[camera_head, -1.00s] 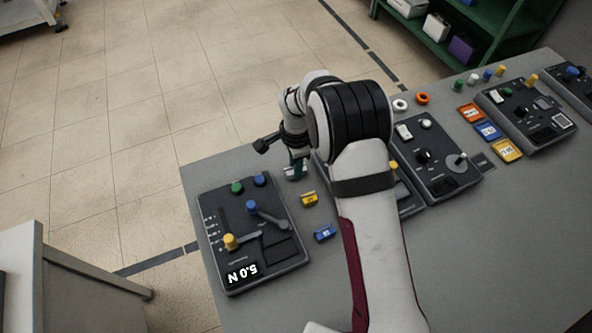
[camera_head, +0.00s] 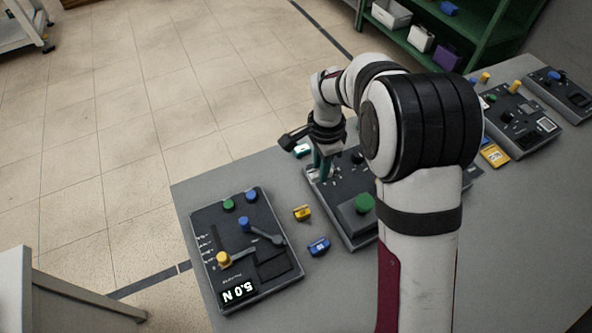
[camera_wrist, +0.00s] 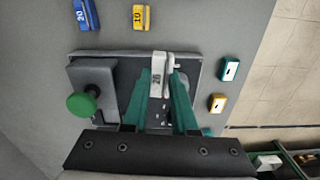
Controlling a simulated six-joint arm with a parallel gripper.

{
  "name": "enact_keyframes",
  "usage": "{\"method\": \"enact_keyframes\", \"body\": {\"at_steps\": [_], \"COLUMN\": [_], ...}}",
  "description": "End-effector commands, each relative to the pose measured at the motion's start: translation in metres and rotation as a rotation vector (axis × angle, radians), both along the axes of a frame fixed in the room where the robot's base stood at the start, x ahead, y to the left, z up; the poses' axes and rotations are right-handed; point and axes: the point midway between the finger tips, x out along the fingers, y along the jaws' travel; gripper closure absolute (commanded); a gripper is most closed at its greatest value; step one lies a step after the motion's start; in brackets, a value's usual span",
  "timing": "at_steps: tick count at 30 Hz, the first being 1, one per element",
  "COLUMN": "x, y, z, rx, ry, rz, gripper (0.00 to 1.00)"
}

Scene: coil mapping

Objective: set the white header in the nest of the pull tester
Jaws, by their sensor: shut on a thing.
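The white header (camera_wrist: 160,72) is between the green fingers of my gripper (camera_wrist: 163,90), which is shut on it. In the head view my gripper (camera_head: 323,166) is over the far left part of a dark device with a green knob (camera_head: 364,203); I cannot make out the header there, nor its exact height. The unit reading 5.0 N (camera_head: 245,255), which looks like the pull tester, lies flat at the left of the bench. Its levers and dark recess are visible; nothing white lies in it.
A yellow header (camera_head: 302,212) and a blue header (camera_head: 318,246) lie between the two devices. A teal header (camera_wrist: 230,68) and an orange-yellow one (camera_wrist: 217,103) lie near the bench edge. More devices stand along the right of the bench.

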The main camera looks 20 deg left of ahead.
Motion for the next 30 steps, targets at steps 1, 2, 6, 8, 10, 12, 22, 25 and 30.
{"method": "enact_keyframes", "body": {"at_steps": [1,2,6,8,10,12,22,25,30], "x": [0.001,0.001,0.001,-0.005,-0.020,-0.042,-0.185,-0.207,-0.216], "y": [-0.011,-0.016,-0.032,-0.030,-0.020,-0.006,0.037,0.036,0.035], "z": [0.007,0.010,0.020,0.022,0.022,0.022,0.015,0.013,0.004], "rx": [0.001,0.001,-0.001,0.000,-0.001,-0.001,-0.001,0.000,-0.001], "ry": [-0.002,-0.002,-0.001,0.000,0.001,0.001,0.001,0.000,0.002], "rz": [-0.004,-0.003,0.000,0.005,0.012,0.023,0.061,0.063,0.060], "gripper": [1.00,1.00,1.00,1.00,1.00,1.00,1.00,1.00,1.00]}}
